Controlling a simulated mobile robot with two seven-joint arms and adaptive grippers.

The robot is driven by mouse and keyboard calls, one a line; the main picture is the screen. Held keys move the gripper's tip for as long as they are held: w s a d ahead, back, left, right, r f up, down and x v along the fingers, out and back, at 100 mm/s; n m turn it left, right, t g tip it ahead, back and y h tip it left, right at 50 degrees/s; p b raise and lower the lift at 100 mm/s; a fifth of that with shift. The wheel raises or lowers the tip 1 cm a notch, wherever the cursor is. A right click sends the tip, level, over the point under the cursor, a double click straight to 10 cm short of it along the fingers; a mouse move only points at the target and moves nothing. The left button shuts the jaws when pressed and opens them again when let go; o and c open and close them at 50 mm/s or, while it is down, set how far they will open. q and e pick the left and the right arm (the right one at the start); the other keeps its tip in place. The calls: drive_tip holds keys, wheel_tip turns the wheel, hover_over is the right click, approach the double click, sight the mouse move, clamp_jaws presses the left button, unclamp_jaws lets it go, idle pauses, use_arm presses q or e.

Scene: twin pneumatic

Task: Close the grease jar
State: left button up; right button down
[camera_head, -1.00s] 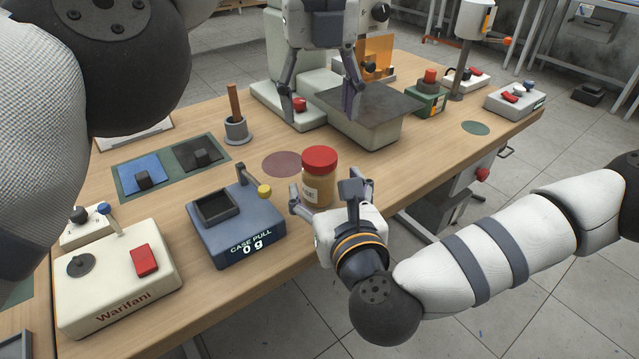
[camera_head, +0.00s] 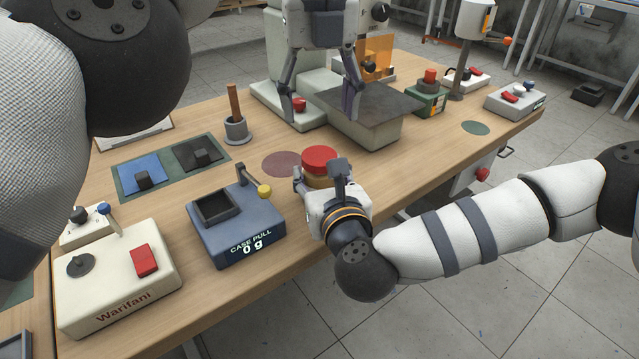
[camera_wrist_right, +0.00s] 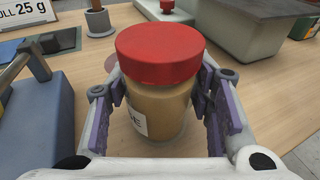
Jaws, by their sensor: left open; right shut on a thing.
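The grease jar (camera_wrist_right: 154,107) stands upright on the wooden table, tan with a white label. Its red lid (camera_head: 320,158) sits on top; the lid also fills the middle of the right wrist view (camera_wrist_right: 158,54). I cannot tell how tightly it is seated. My right gripper (camera_head: 321,182) has its fingers on both sides of the jar body, below the lid, and is shut on it; its arm hides much of the jar in the head view. My left gripper (camera_head: 321,97) is open and empty, pointing down above the table behind the jar.
The blue-grey CASE PULL scale (camera_head: 235,230) stands left of the jar. A press-like machine with a dark plate (camera_head: 370,105) stands behind it. A mauve disc (camera_head: 283,164) marks the table beside the jar. A white Warifani box (camera_head: 115,280) is at the front left.

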use_arm(q)
drive_tip(key=n, duration=0.7)
drive_tip(key=shift+n, duration=0.3)
drive_tip(key=n, duration=1.4)
drive_tip(key=shift+n, duration=0.3)
drive_tip(key=n, duration=2.7)
